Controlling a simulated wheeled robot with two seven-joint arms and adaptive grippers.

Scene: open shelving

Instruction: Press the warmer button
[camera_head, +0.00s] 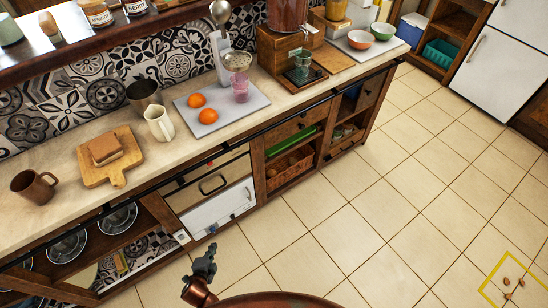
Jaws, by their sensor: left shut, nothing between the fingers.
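A built-in unit that looks like the warmer (190,197) sits under the counter, with a beige front and a dark handle (212,184). A tiny red spot (210,164) shows on its top strip; it is too small to tell whether it is the button. Below the handle is a white front panel (222,208) with small dark marks. My left gripper (211,248) is dark, shut and empty. It is at the lower middle, in front of the unit and apart from it, with its fingertips pointing up in the picture. My right gripper is not in view.
The counter above holds a cutting board (118,176) with bread, a brown mug (24,190), a cream pitcher (159,129) and a grey tray (253,104) with two oranges (197,101). Open shelving flanks the unit. The tiled floor (400,190) to the right is mostly clear.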

